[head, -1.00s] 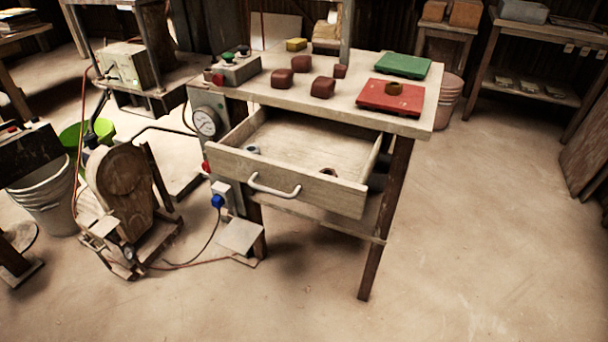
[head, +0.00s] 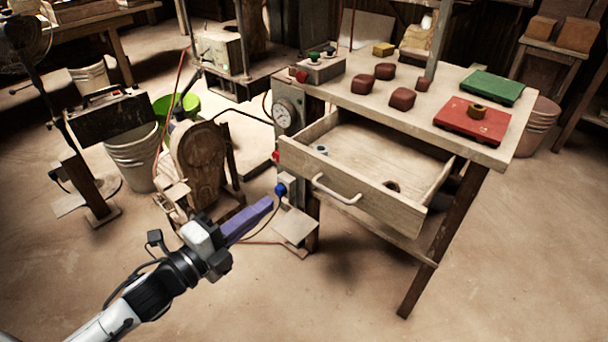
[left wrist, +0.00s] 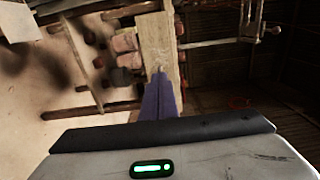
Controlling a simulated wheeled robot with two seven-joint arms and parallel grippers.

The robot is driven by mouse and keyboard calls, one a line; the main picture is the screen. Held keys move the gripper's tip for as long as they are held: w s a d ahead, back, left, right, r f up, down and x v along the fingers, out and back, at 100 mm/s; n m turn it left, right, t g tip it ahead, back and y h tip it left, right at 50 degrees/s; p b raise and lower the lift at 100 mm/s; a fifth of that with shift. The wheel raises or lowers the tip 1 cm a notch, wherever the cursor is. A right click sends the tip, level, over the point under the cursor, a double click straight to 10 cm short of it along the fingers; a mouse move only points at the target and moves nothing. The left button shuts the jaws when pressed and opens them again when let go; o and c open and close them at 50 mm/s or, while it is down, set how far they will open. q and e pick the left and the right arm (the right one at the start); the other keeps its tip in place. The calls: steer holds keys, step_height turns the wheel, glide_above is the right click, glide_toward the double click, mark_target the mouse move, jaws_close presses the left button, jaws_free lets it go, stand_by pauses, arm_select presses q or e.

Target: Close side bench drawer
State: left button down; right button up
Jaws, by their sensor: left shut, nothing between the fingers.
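The side bench drawer (head: 345,191) is pulled well out from under the bench top (head: 490,155) in the head view. A pale curved handle (head: 336,190) is on its front. A small grey piece (head: 321,150) and a brown ring-like piece (head: 391,186) lie inside the drawer. My left gripper (head: 270,203), with purple fingers, is shut and empty. In the head view it is left of and below the drawer front, apart from the handle. The purple fingers also show in the left wrist view (left wrist: 160,95). My right gripper is not in view.
On the bench are several dark red blocks (head: 402,98), a red plate (head: 471,122), a green plate (head: 492,87) and a button box (head: 320,67). A wooden wheel-shaped machine (head: 203,160) stands left of the bench. The floor in front is clear.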

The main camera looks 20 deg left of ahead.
mark_target(313, 169)
arm_select(q)
steer(key=x, duration=1.3)
steer(key=shift+f+b, duration=0.15)
steer(key=shift+b, duration=0.15)
steer(key=shift+w, duration=0.1)
